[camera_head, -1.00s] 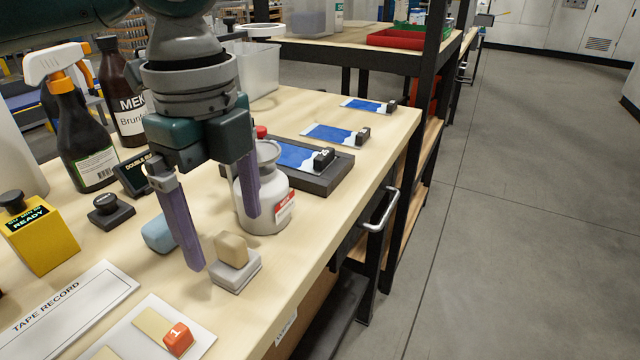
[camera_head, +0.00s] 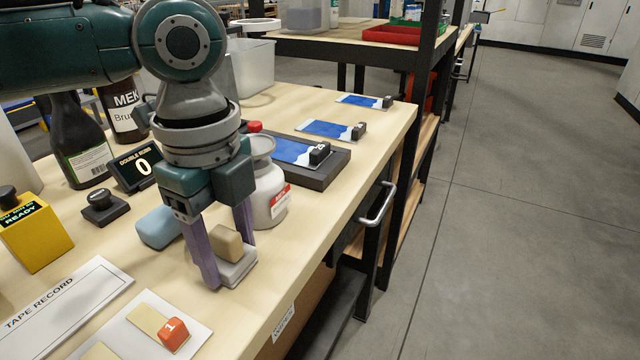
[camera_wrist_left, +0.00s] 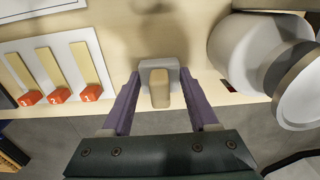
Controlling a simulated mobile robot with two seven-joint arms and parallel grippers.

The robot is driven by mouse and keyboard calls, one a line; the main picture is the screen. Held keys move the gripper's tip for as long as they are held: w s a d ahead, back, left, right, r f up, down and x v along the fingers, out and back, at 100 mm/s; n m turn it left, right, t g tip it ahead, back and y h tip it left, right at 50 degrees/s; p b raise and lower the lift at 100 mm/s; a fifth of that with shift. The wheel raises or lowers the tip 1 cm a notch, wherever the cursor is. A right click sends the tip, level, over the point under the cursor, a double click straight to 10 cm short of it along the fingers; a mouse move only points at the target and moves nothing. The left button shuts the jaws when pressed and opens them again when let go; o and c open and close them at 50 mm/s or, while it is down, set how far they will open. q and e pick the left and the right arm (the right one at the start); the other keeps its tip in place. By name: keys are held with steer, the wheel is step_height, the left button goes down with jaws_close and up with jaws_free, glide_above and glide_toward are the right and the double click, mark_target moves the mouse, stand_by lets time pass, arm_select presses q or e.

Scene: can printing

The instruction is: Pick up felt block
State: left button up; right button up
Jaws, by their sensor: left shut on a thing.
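The felt block (camera_head: 227,244) is a small piece with a tan upper part on a pale grey, flat base, near the table's front edge. It also shows in the left wrist view (camera_wrist_left: 160,94). My left gripper (camera_head: 230,265) points down with its purple fingers on either side of the block, low at the table. The block appears to rest on the table. My right gripper is not in view.
A white jar (camera_head: 270,195) stands close behind the fingers. A blue block (camera_head: 158,227) lies to the left. A card with an orange tag (camera_head: 173,333) lies in front. A dark tray (camera_head: 335,165) is farther back. The table edge is close on the right.

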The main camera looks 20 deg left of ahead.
mark_target(223, 232)
arm_select(q)
jaws_close()
step_height(223, 232, up, 20)
steer(key=p, duration=0.3)
stand_by(0.4)
